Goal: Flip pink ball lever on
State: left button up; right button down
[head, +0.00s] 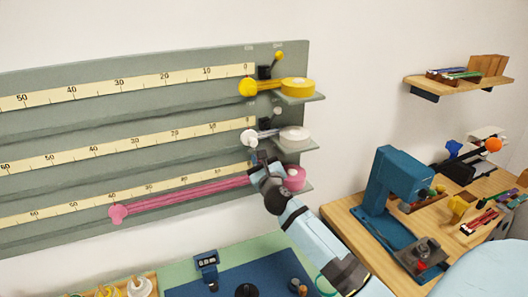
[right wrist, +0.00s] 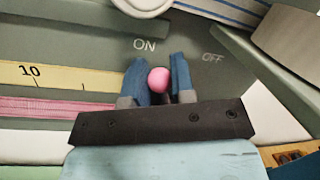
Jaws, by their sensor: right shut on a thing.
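The pink ball (right wrist: 158,80) of the lever sits between the blue fingers of my right gripper (right wrist: 157,68) in the right wrist view. The fingers are shut on it. It lies just below the ON label (right wrist: 145,45), with the OFF label (right wrist: 213,57) further right. In the head view my right gripper (head: 262,165) is at the lowest row of the grey-green board, beside the pink ribbon roll (head: 294,178), and hides the ball there. The pink ribbon (head: 190,195) runs left from it along the ruler. My left gripper is not in view.
Above are the yellow roll (head: 298,87) with its yellow ball lever (head: 279,56) and the white roll (head: 294,134). A blue machine (head: 395,180) stands on the wooden table at right. A dark blue mat (head: 225,280) lies below the board.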

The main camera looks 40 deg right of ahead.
jog(key=shift+w+a+f+n+p, duration=0.15)
jog(key=shift+n+p, duration=0.1)
jog(key=shift+n, duration=0.25)
jog(key=shift+s+a+f+n+p, duration=0.1)
jog(key=shift+a+n+p, duration=0.1)
jog(key=shift+n, duration=0.3)
jog(key=shift+y, duration=0.3)
jog(key=c, duration=1)
grip_release()
jog(key=shift+w, duration=0.1)
jog(key=b+v, duration=0.1)
jog(key=v, duration=0.6)
jog(key=b+v, duration=0.1)
jog(key=v, duration=0.6)
jog(key=shift+w+f+b, duration=0.1)
jog(key=shift+f+b, duration=0.15)
jog(key=shift+b, duration=0.05)
